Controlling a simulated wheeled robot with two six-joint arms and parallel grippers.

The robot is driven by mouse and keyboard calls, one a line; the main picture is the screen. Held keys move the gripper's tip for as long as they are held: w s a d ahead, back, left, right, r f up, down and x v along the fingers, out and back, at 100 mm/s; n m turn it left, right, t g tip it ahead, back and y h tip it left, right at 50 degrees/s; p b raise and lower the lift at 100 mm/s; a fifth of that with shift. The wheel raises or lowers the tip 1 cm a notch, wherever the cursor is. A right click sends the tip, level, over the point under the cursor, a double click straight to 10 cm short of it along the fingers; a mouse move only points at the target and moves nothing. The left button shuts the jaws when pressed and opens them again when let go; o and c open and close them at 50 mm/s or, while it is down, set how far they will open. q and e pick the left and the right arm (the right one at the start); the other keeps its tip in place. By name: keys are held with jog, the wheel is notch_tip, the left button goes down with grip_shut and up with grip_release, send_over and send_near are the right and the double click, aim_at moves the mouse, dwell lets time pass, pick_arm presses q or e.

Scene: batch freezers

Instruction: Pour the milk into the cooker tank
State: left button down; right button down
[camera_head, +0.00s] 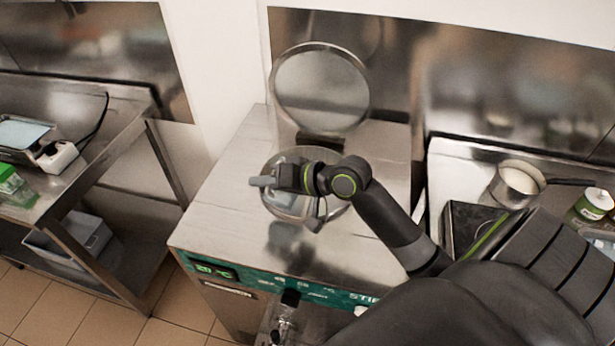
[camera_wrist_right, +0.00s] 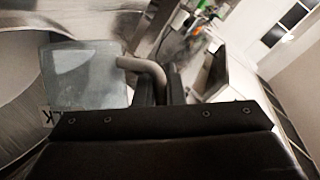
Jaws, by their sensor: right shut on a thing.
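The cooker tank (camera_head: 262,205) is a round opening in the top of the steel machine in the middle of the head view. My right gripper (camera_head: 272,181) is over this opening, shut on the grey handle of a see-through jug (camera_wrist_right: 85,77). In the wrist view the handle runs between the fingers (camera_wrist_right: 157,85). The jug seems tipped, its body below the gripper at the opening. A label ending in "LK" shows partly. I cannot tell how much milk is in the jug or tank. My left gripper is out of view.
The round lid (camera_head: 320,90) stands open behind the tank. The machine's left top (camera_head: 225,215) is clear. A steel table (camera_head: 75,180) with a green container (camera_head: 15,187) is at the left.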

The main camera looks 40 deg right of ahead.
jog(key=shift+s+a+f+n+b, duration=0.1)
jog(key=shift+a+f+n+b, duration=0.15)
jog(key=shift+f, duration=0.5)
jog(key=shift+s+a+r+n+h, duration=0.1)
jog(key=shift+r+n+h, duration=0.05)
jog(key=shift+n+h, duration=0.2)
jog(key=a+f+n+b, duration=0.1)
jog(key=s+a+f+n+h, duration=0.1)
jog(key=a+f+t+h+b, duration=0.1)
jog(key=shift+s+f+n+b, duration=0.15)
jog(key=shift+s+n+b, duration=0.15)
jog(key=shift+n, duration=0.1)
jog(key=shift+a, duration=0.15)
jog(key=shift+s+a+f+n+t+h+b, duration=0.3)
jog(key=shift+n+h+b, duration=0.15)
jog(key=shift+n+b, duration=0.15)
jog(key=f+b, duration=0.1)
jog(key=n+b, duration=0.1)
jog(key=shift+s+a+f+h+b, duration=0.1)
jog(key=shift+a+f+h+b, duration=0.2)
jog(key=shift+a+f+h, duration=0.1)
jog(key=shift+t, duration=0.3)
